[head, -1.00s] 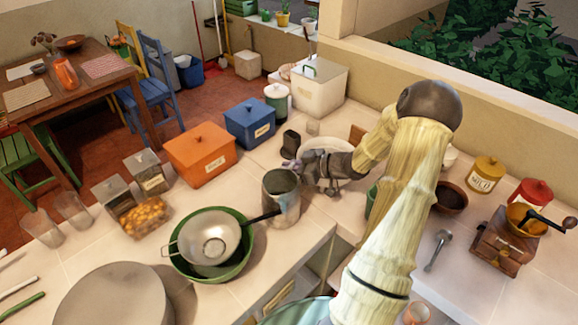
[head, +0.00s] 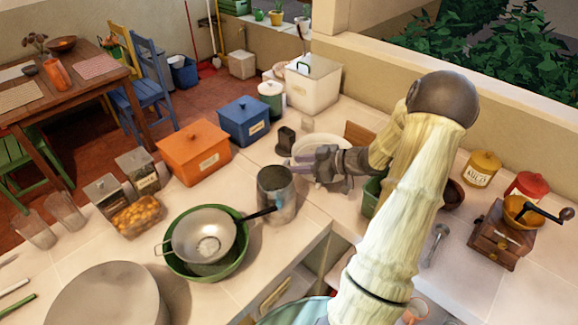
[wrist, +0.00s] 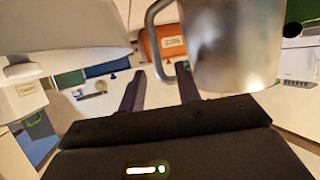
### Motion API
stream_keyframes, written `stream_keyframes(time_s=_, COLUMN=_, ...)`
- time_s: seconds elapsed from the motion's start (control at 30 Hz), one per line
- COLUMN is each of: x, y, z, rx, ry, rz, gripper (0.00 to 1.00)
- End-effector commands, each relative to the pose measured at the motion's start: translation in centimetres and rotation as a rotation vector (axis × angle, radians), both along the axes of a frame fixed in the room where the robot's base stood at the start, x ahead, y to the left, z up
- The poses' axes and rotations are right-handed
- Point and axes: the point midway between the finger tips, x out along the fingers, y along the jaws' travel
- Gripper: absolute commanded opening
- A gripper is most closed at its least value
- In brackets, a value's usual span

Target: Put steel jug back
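The steel jug (head: 276,195) stands upright on the tiled counter, near its inner corner, beside the green bowl. In the wrist view the jug (wrist: 232,45) is large and close, with its loop handle (wrist: 155,42) on the left. My gripper (head: 312,162) is just behind and right of the jug in the head view. In the wrist view its two fingers (wrist: 160,92) are spread apart with nothing clamped between them. The handle's lower end lies near the right finger; whether they touch I cannot tell.
A sieve (head: 204,236) rests in the green bowl (head: 244,262), its dark handle reaching close to the jug. A white bowl (head: 322,142) is behind my gripper. Orange (head: 194,152) and blue (head: 244,121) boxes line the counter's far edge. A dark cup (head: 285,141) stands nearby.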

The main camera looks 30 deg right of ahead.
Motion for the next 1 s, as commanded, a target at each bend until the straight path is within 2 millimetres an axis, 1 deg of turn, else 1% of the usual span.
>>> stream_keyframes(time_s=0.03, x=-0.5, y=-0.5, z=0.2, rx=-0.002, ry=-0.001, rz=-0.002, gripper=0.33)
stream_keyframes(time_s=0.2, x=-1.3, y=-1.2, z=0.7, rx=0.001, ry=0.001, rz=-0.002, gripper=0.33)
stream_keyframes(time_s=0.77, x=-1.3, y=-1.3, z=0.8, rx=0.001, ry=0.001, rz=-0.003, gripper=0.33)
stream_keyframes(time_s=0.87, x=-1.3, y=-1.2, z=1.3, rx=0.000, ry=0.000, rz=-0.002, gripper=0.33)
stream_keyframes(time_s=1.0, x=-1.3, y=-1.2, z=2.9, rx=0.000, ry=0.000, rz=-0.002, gripper=0.33)
